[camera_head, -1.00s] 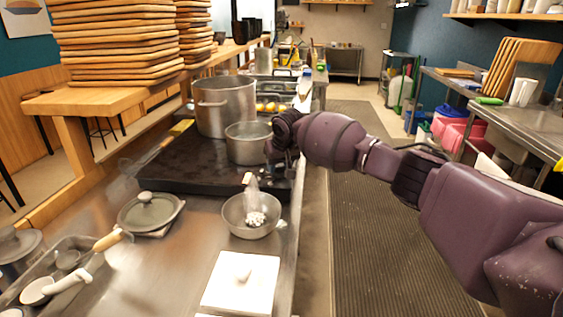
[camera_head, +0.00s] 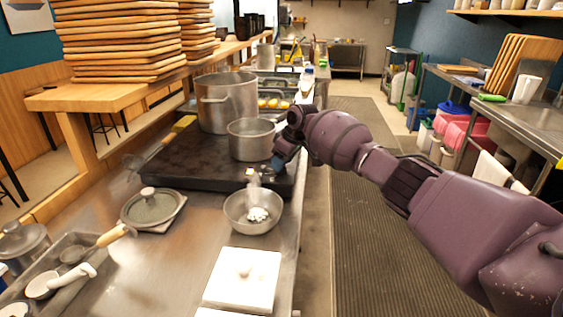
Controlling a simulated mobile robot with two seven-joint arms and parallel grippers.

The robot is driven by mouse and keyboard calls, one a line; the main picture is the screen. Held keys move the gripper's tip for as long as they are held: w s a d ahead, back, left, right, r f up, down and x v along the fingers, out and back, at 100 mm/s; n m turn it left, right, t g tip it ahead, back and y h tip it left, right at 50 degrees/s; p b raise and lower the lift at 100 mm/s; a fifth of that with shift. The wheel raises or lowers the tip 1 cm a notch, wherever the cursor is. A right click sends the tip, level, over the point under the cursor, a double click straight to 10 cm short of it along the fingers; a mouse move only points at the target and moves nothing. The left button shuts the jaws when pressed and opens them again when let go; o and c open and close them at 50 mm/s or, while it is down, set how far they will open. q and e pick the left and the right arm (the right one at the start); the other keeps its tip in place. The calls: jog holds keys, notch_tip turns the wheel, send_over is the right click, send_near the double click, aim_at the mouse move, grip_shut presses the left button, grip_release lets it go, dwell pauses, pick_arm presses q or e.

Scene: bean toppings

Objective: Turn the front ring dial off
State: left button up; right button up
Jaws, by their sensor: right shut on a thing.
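The black cooktop (camera_head: 200,163) lies on the steel counter with two pots on it. My right gripper (camera_head: 279,163) reaches in from the right, pointing down at the cooktop's right edge. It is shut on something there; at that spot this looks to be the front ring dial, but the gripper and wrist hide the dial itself. I cannot make out the dial's setting. The smaller pot (camera_head: 250,140) stands just left of the gripper. My left gripper is out of view.
A large pot (camera_head: 226,104) stands behind the smaller one. Stacked boards (camera_head: 117,40) stand at left. The aisle (camera_head: 365,240) at right is clear.

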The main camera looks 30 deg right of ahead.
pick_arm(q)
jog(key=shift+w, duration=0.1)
pick_arm(e)
jog(key=shift+f, duration=0.1)
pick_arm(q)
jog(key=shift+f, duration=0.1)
pick_arm(e)
jog(key=o, duration=0.9)
jog(key=shift+s+d+r, duration=0.1)
jog(key=shift+r, duration=0.55)
pick_arm(q)
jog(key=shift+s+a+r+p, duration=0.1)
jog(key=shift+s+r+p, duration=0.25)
jog(key=shift+p, duration=0.3)
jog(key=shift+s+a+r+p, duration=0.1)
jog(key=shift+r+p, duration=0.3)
jog(key=shift+p, duration=0.2)
pick_arm(e)
jog(key=shift+v, duration=4.85)
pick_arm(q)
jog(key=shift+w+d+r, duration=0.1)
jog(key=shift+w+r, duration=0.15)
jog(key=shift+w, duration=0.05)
